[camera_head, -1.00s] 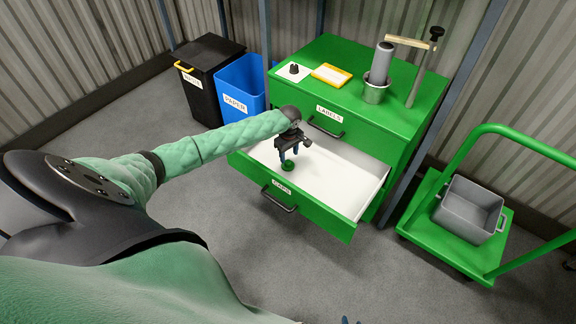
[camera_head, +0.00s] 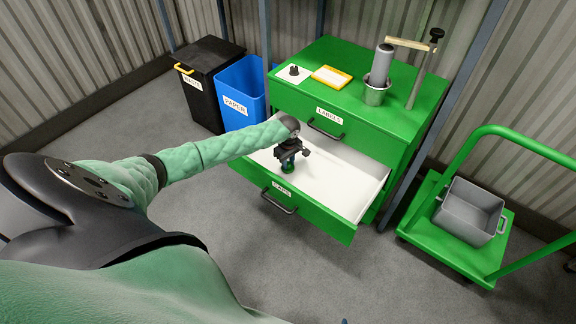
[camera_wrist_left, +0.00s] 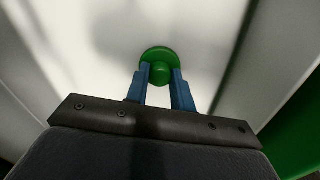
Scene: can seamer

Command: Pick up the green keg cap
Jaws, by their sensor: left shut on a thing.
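The green keg cap (camera_wrist_left: 158,56) is round with a raised knob, and sits over the white floor of the open drawer (camera_head: 335,190). In the left wrist view the two blue fingers of my left gripper (camera_wrist_left: 160,82) are on either side of its knob, shut on it. In the head view the left gripper (camera_head: 288,166) points down into the drawer and covers most of the cap (camera_head: 288,170). I cannot tell whether the cap still touches the drawer floor. My right gripper is not in view.
The drawer's green front (camera_head: 300,210) and side walls surround the left gripper. On the cabinet top (camera_head: 330,55) stand a can seamer (camera_head: 378,80), a yellow-edged tray (camera_head: 331,76) and a white card with a black knob. A black bin (camera_head: 205,85), blue bin (camera_head: 238,95) and green cart (camera_head: 440,235) stand beside it.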

